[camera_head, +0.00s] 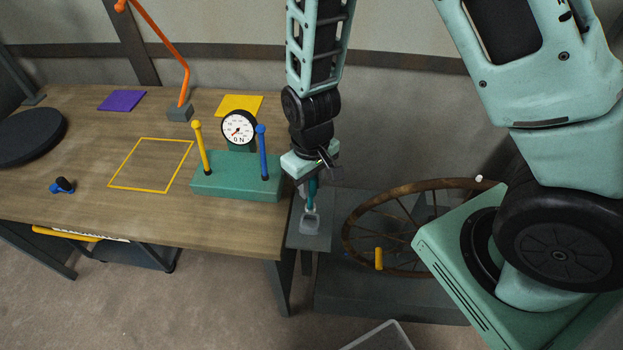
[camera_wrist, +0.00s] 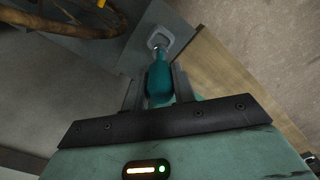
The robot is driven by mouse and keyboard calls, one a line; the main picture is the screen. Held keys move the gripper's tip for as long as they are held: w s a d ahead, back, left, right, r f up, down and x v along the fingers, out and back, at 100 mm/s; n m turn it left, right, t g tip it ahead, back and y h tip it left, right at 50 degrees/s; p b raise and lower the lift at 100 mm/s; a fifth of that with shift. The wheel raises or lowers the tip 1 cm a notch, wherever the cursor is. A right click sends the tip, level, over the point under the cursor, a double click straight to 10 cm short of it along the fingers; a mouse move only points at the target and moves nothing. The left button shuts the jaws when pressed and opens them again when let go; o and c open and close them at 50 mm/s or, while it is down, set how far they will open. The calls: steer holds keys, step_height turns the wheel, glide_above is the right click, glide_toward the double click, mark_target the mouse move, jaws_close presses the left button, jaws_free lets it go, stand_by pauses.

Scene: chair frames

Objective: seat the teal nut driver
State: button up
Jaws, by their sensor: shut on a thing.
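The teal nut driver (camera_head: 312,192) is in my gripper (camera_head: 314,178), pointing down beside the table's right end. In the wrist view the teal handle (camera_wrist: 160,78) lies between the two grey fingers of my gripper (camera_wrist: 158,80), which is shut on it. The driver's far end points at a light grey squarish holder (camera_head: 310,221) on a dark grey stand (camera_head: 306,239). The holder also shows in the wrist view (camera_wrist: 161,34). The driver's tip overlaps the holder in both views; I cannot tell whether it is inside or just above.
A wooden spoked wheel (camera_head: 374,200) with a yellow handle (camera_head: 379,258) stands right of the holder. The wooden table (camera_head: 235,233) is to the left, with a green gauge box (camera_head: 228,185) near its right edge. A grey tray (camera_head: 380,338) is on the floor.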

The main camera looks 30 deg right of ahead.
mark_target(310, 206)
steer(key=shift+w, duration=0.15)
stand_by(0.3)
steer(key=shift+f+b, duration=1.6)
steer(key=shift+f, duration=0.6)
steer(key=shift+f, duration=0.2)
steer(key=shift+f+b, duration=1)
steer(key=shift+f, duration=0.25)
steer(key=o, duration=1.1)
steer(key=shift+r, duration=0.2)
